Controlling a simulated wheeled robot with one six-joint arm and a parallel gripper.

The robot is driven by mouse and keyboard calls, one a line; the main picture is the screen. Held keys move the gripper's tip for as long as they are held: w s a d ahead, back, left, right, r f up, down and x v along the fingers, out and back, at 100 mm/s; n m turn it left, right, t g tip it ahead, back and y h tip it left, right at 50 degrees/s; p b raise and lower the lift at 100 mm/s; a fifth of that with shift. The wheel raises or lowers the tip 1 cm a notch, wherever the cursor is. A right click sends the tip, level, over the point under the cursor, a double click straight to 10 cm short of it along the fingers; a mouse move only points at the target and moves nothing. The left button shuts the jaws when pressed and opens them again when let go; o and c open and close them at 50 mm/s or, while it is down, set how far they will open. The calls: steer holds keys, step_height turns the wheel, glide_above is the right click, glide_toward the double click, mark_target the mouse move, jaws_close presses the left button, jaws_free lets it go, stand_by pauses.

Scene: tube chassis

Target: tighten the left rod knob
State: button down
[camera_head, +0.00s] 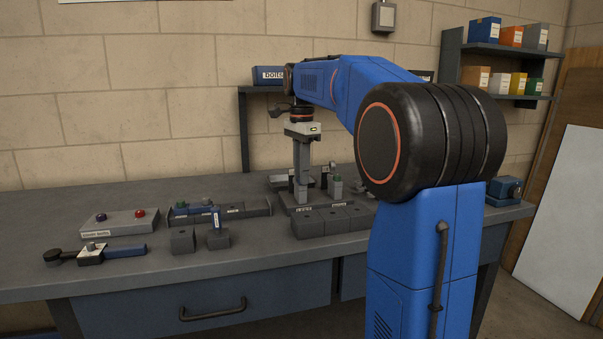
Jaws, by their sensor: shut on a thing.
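My gripper (301,190) points straight down over the dark fixture (345,204) at the middle of the bench. Its grey fingers are shut on what appears to be the left rod knob. The knob is too small and too covered by the fingers to make out, so I cannot tell how it sits on its rod. Just right of the fingers, a grey post with a greenish top (335,187) stands upright on the same fixture. Small labels on the fixture's front are too blurred to read surely.
Dark blocks (330,221) sit in front of the fixture. To the left are a long tray (255,207), a button box (120,222) with red and dark buttons, and a tool (125,250). A blue device (503,190) stands at the right.

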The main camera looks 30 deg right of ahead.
steer(key=shift+r, duration=0.1)
stand_by(0.4)
steer(key=c, duration=1.6)
jaws_free()
